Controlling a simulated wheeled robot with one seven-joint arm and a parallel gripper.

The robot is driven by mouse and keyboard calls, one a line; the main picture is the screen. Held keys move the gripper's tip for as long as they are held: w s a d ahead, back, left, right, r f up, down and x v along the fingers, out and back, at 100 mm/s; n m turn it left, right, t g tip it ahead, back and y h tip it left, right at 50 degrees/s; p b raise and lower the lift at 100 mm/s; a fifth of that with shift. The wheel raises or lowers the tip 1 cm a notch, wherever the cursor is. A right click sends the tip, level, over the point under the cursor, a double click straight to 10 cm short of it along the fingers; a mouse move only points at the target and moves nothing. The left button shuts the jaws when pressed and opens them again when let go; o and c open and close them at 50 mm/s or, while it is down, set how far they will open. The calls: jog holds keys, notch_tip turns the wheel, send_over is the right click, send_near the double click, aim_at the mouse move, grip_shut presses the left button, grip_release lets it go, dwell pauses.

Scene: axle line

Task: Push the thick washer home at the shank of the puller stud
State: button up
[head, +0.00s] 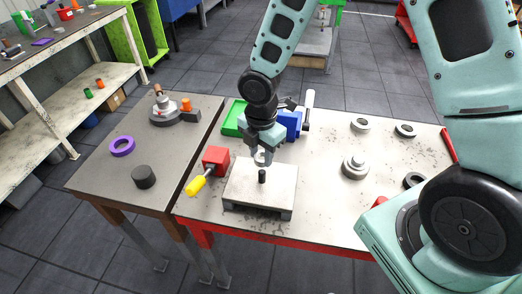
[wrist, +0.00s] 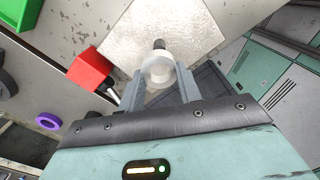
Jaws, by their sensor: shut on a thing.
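The puller stud (head: 262,176) is a short dark post standing upright on a pale plate (head: 240,186) near the front of the table. Its dark end also shows in the wrist view (wrist: 159,43). My gripper (head: 262,154) is above and slightly behind the stud. Its two fingers are shut on a pale, thick ring, the thick washer (wrist: 158,70), which shows between the fingertips (wrist: 162,88) in the wrist view. In the head view the washer (head: 260,158) looks apart from the stud, above its top. I cannot tell how well they line up.
A blue block (head: 291,124) and a green bin (head: 234,118) are behind my gripper. A stepped metal disc (head: 355,167) and several rings lie right. The table between plate and disc is clear.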

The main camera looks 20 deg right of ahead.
aim_at(261, 172)
jog(key=shift+f+b, duration=0.9)
jog(key=shift+f, duration=0.6)
jog(key=shift+f, duration=0.2)
jog(key=shift+f+b, duration=2.2)
jog(key=shift+f, duration=0.55)
jog(key=o, duration=1.1)
notch_tip(261, 172, up, 18)
jog(key=shift+f, duration=0.25)
